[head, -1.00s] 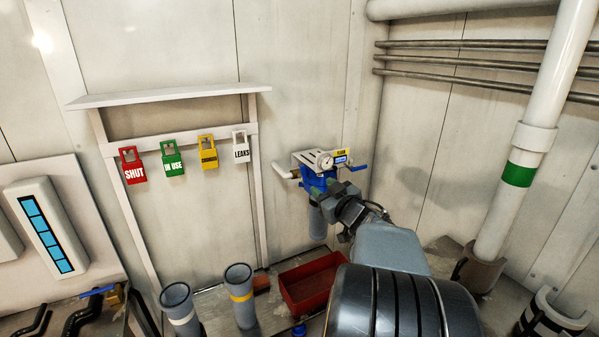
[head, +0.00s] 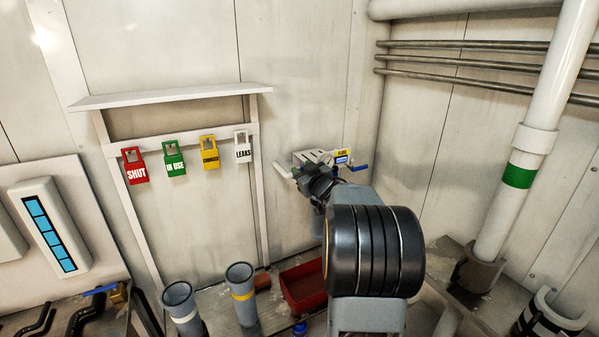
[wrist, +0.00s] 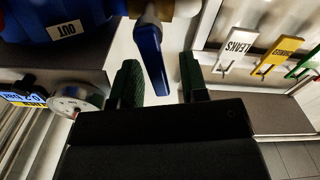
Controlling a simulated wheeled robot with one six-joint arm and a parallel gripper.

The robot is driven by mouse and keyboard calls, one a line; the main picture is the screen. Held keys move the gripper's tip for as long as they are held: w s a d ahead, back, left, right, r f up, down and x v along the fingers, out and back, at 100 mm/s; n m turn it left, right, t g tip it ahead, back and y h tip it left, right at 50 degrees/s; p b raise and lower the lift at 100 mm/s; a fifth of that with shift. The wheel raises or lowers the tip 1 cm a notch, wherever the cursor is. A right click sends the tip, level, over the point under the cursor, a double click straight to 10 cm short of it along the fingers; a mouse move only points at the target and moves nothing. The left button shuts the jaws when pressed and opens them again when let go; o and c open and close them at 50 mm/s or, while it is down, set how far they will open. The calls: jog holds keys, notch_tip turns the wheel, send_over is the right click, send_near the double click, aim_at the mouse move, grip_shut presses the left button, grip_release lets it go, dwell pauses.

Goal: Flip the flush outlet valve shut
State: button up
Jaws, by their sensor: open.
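The flush unit has a blue housing (wrist: 60,20) marked OUT, seen upside down in the wrist view. Beside it a blue lever (wrist: 150,58) hangs from a brass-coloured fitting. My gripper (wrist: 158,66) is open, with one dark green finger on each side of the lever in the picture. Neither finger visibly touches it, and I cannot tell the depth between them. In the head view my gripper (head: 314,180) is in front of the unit's left part and hides this lever. Another blue handle (head: 358,167) sticks out on the unit's right side.
A round gauge (wrist: 75,100) and a lit display (wrist: 22,98) sit close to my gripper. Hanging tags, including a white LEAKS tag (head: 243,147), are to the left. A red bin (head: 303,287) and grey cylinders (head: 241,294) stand below.

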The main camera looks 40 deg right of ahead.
grip_shut()
jog(key=shift+d+r+m+p, duration=0.15)
jog(key=shift+r+m+p, duration=0.2)
jog(key=shift+p, duration=0.4)
jog(key=shift+d+m+p, duration=0.2)
jog(key=shift+m+p, duration=0.35)
jog(key=shift+p, duration=0.05)
jog(key=shift+s+d+f+m+p, duration=0.1)
jog(key=shift+d+f+m+p, duration=0.1)
jog(key=shift+m, duration=0.2)
jog(key=shift+d+f+m+p, duration=0.1)
jog(key=shift+m+p, duration=0.1)
jog(key=shift+m, duration=0.2)
grip_release()
jog(key=shift+a, duration=0.1)
